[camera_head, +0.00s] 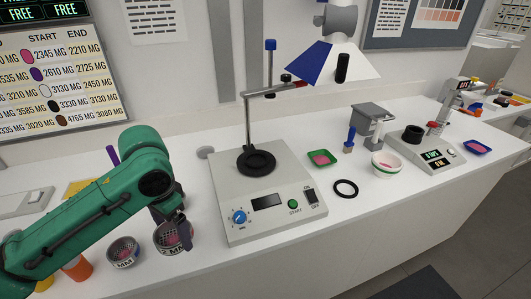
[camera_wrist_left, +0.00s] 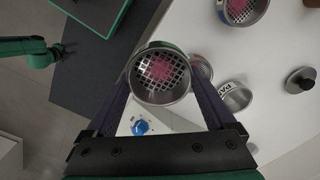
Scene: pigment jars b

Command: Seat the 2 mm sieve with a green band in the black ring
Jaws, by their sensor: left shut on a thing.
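My left gripper (camera_head: 176,217) is shut on a metal sieve (camera_head: 172,240) marked "2 MM" at the lower left of the head view. The left wrist view shows this sieve (camera_wrist_left: 160,78) between the two fingers (camera_wrist_left: 163,98). A strip of green shows along its far edge, and pink shows through its mesh. I cannot tell whether it is clear of the table. A black ring (camera_head: 257,170) is on top of the grey shaker, to the right of and behind the sieve.
Another sieve (camera_head: 122,253) stands just left of the held one. The grey shaker (camera_head: 290,225) has a stand rising behind its ring. A loose thin black ring (camera_head: 346,197), a green tray (camera_head: 333,163) and a white bowl (camera_head: 386,172) lie to its right.

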